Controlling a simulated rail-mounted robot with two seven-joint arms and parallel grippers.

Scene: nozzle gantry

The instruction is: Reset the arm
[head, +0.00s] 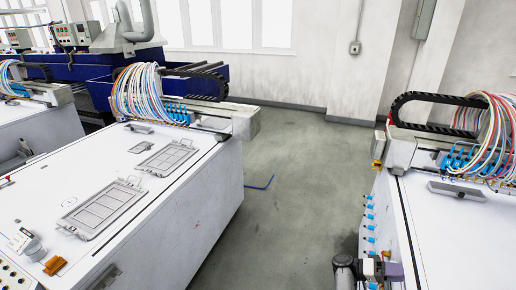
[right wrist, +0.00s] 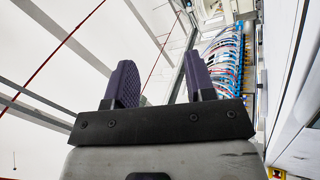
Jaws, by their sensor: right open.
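My right gripper (head: 388,270) shows at the bottom of the head view, low beside the near side of the right-hand white machine (head: 462,222). In the right wrist view its two dark purple fingers (right wrist: 161,82) stand apart with nothing between them, so it is open and empty. The wrist camera looks past the fingers at ceiling beams and, on the right, a bundle of coloured hoses (right wrist: 226,55). My left gripper is not in view.
A long white machine (head: 190,215) with flat metal frames (head: 103,205) on top fills the left. Hose bundles (head: 150,92) and a black cable chain (head: 440,98) sit on the gantries.

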